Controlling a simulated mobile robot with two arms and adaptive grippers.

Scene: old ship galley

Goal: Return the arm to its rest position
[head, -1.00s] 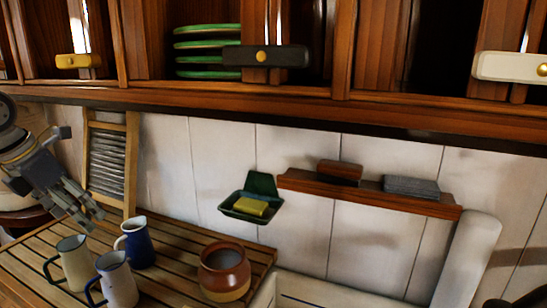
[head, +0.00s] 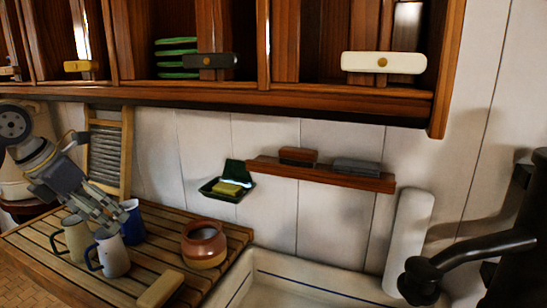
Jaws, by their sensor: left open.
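My left arm comes in from the left edge. Its gripper (head: 108,215) is open, with nothing seen between its fingers, and points down and to the right. In the picture the fingers overlap the space among a cream jug (head: 74,240), a white jug (head: 113,257) and a blue jug (head: 133,224) on the slatted wooden board. I cannot tell whether they touch a jug. My right gripper is not in view.
A brown pot (head: 204,250) and a wooden block (head: 160,290) are on the slatted board (head: 40,255). A white sink (head: 290,285) and a black fixture (head: 480,250) are at the right. A wall shelf (head: 325,177), soap dish (head: 215,192) and washboard (head: 125,160) stand behind. Cabinets (head: 300,97) hang above.

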